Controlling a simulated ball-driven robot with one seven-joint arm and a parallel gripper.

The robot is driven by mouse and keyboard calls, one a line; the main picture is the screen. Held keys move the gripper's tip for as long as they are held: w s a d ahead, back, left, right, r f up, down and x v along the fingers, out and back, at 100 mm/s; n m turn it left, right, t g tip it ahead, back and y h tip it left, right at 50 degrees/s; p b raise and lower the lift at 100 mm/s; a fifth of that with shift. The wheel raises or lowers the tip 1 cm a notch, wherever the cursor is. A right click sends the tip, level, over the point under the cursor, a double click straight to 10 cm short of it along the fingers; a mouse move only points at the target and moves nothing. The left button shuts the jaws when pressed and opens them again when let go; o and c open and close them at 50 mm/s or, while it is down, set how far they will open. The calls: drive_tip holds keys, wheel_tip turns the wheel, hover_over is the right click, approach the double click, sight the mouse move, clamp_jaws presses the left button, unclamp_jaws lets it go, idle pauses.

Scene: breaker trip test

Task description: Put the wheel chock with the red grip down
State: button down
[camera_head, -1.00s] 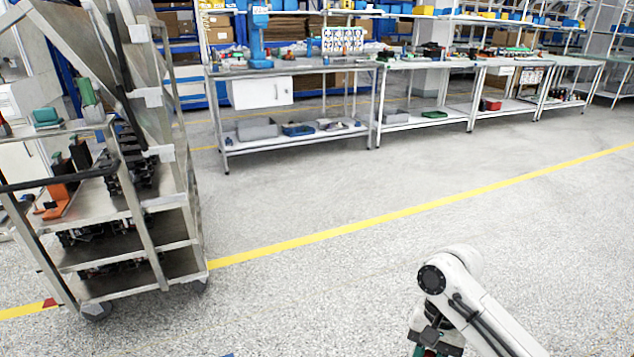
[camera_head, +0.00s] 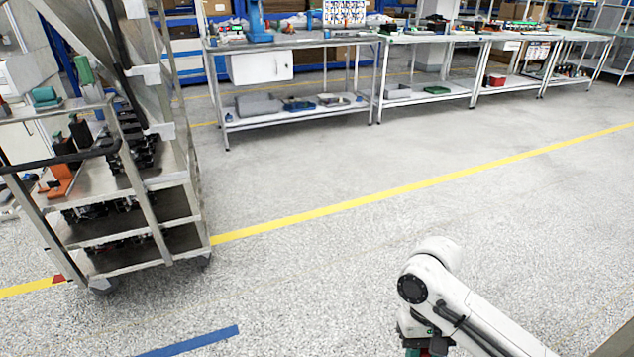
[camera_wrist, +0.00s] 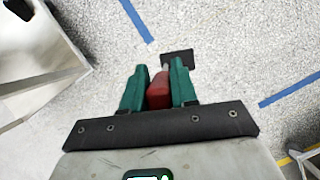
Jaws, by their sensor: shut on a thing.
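My gripper (camera_wrist: 157,88) has green fingers and is shut on the red grip of the wheel chock (camera_wrist: 158,92) in the wrist view. The chock's dark block (camera_wrist: 178,58) shows just beyond the fingertips, with speckled floor behind it. Part of the chock is hidden between the fingers. In the head view only the top of my gripper (camera_head: 414,347) shows at the bottom edge, below my white arm; the chock is not clearly visible there.
A metal trolley (camera_head: 150,180) with shelves of parts stands at the left. Workbenches (camera_head: 300,42) line the back. A blue floor strip (camera_head: 190,343) and a yellow line (camera_head: 380,196) mark the open grey floor (camera_head: 330,260). A wooden-looking edge shows at lower right.

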sight(425, 353)
wheel_tip(425, 353, up, 3)
drive_tip(key=p, duration=0.4)
drive_tip(key=shift+r, duration=0.2)
wheel_tip(425, 353, up, 6)
drive_tip(key=s+p, duration=0.2)
drive_tip(key=p, duration=1.2)
drive_tip(key=shift+r, duration=0.2)
drive_tip(key=shift+s+d, duration=0.15)
